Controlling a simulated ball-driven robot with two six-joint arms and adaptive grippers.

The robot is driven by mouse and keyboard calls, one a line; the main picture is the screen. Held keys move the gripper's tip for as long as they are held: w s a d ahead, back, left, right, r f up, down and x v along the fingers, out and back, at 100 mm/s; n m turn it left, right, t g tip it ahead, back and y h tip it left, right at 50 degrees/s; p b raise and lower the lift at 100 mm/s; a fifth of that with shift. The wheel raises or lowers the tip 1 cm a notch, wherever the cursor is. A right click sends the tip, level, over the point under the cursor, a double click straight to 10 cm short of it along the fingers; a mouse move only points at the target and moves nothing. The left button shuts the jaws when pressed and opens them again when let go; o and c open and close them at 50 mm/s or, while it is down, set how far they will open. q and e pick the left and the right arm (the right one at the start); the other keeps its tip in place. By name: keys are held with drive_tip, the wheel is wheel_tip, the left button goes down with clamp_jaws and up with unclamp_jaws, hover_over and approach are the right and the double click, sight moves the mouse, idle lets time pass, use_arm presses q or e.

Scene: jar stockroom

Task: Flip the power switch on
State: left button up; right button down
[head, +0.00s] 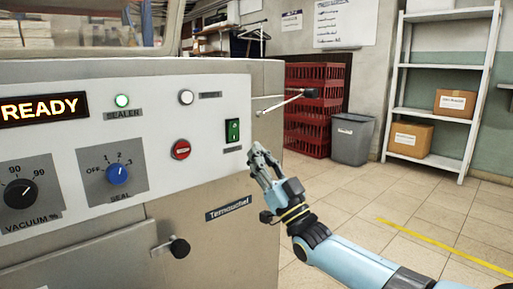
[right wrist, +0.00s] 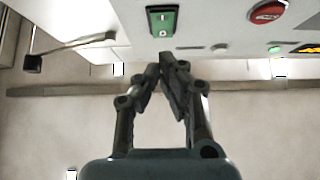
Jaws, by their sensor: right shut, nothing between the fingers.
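The power switch (head: 232,130) is a green rocker on the right part of the machine's white front panel. It also shows in the right wrist view (right wrist: 162,20), at the top. My right gripper (head: 262,152) is shut and empty, just below and to the right of the switch in the head view. In the right wrist view its fingertips (right wrist: 165,62) meet below the switch, apart from it. I cannot tell the rocker's position for sure. A green lamp (head: 122,101) is lit above the SEALER label, and the display (head: 42,109) reads READY. My left gripper is not in view.
A red stop button (head: 181,149) sits left of the switch, and a lever (head: 280,103) sticks out at the panel's right edge. Red crates (head: 310,110), a grey bin (head: 352,138) and a shelf (head: 436,113) stand behind. The tiled floor right is clear.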

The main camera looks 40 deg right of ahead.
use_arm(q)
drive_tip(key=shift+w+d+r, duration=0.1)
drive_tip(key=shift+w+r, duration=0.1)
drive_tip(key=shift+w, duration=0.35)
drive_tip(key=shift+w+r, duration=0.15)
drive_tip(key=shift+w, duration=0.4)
use_arm(e)
drive_tip(key=s+f, duration=0.4)
drive_tip(key=f, duration=0.2)
drive_tip(key=shift+s+d+f, duration=0.15)
drive_tip(key=shift+s+f, duration=0.15)
drive_tip(key=shift+f, duration=0.1)
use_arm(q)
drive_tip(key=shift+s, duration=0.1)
